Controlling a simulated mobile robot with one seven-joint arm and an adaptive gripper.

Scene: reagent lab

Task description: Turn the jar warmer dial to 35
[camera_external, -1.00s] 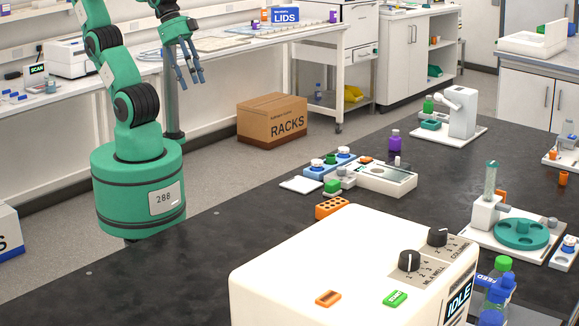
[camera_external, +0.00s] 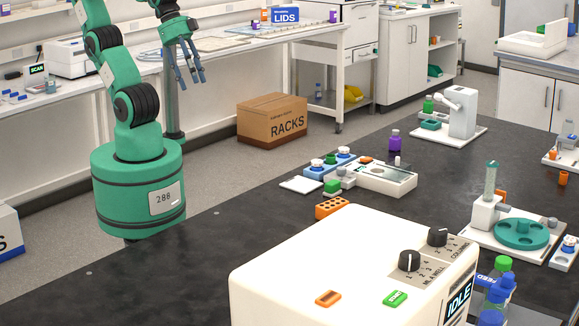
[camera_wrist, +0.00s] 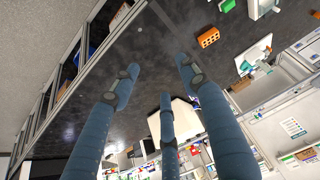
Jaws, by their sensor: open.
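My gripper (camera_external: 190,68) hangs fingers down at the upper left of the external view, away from every device on the dark bench. Its blue-grey fingers are spread, with nothing between them; they also fill the lower part of the wrist view (camera_wrist: 155,88). I cannot tell which device is the jar warmer, and no dial marked 35 is readable. The large white device in front has two black dials, a near one (camera_external: 409,261) and a far one (camera_external: 438,237), with lettering about wells and columns.
The dark bench (camera_external: 240,240) is bare at front left. Around its middle are an orange block (camera_external: 332,207), a white device with a window (camera_external: 380,178) and a purple bottle (camera_external: 395,140). A teal round device (camera_external: 521,233) stands at right. A RACKS box (camera_external: 272,120) is on the floor.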

